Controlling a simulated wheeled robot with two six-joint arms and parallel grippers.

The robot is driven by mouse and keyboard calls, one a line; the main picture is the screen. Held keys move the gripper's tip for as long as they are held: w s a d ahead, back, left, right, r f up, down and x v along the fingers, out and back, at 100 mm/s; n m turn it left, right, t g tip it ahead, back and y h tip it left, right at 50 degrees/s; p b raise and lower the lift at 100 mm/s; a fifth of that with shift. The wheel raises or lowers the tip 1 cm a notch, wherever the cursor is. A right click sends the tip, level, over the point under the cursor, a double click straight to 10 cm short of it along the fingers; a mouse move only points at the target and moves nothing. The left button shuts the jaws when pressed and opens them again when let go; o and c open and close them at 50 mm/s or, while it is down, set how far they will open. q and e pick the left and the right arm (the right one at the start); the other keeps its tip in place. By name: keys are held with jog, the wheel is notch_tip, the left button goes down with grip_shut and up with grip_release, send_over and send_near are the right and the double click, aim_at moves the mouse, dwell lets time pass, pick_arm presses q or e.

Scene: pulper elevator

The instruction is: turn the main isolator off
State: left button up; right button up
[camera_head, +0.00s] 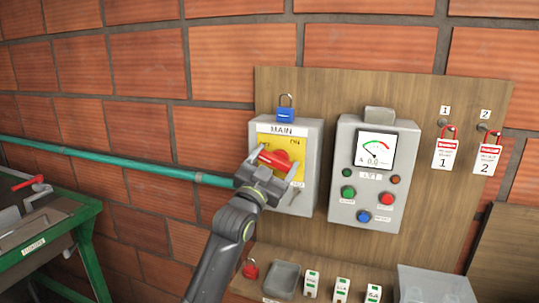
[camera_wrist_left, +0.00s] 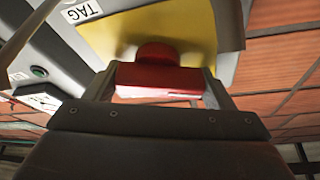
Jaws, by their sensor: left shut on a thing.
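The main isolator (camera_head: 310,150) is a grey box with a yellow plate and a "MAIN" label, fixed on the wooden board. Its red handle (camera_head: 272,158) lies roughly level, tilted a little, over the yellow plate. My left gripper (camera_head: 267,167) is at the handle and shut on it. In the left wrist view the red handle (camera_wrist_left: 155,80) sits between the two fingers (camera_wrist_left: 158,92). The label on the plate's left is partly hidden by the gripper; "ON" shows at upper right. My right gripper is not in view.
A blue padlock (camera_head: 286,112) hangs on top of the isolator. The lift control box (camera_head: 345,205) with gauge and buttons stands close on its right. A tray (camera_head: 282,280) and small labelled blocks (camera_head: 342,290) are below.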

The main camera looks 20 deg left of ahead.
pick_arm(q)
jog(key=n, duration=0.1)
jog(key=r+n+y, duration=0.1)
jog(key=n, duration=0.1)
jog(key=shift+d+t+p, duration=0.1)
jog(key=shift+t+p, duration=0.2)
jog(key=shift+p, duration=0.1)
jog(key=shift+f+n+y, duration=0.15)
jog(key=shift+n+y, duration=0.85)
jog(key=shift+n, duration=0.2)
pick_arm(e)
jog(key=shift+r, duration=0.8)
pick_arm(q)
jog(key=shift+n, duration=0.3)
jog(key=o, duration=0.7)
jog(key=shift+f, duration=0.1)
jog(key=shift+o, duration=1.3)
jog(key=shift+s, duration=0.1)
jog(key=shift+a+f, duration=0.15)
jog(key=shift+a, duration=0.1)
jog(key=shift+d+f, duration=0.1)
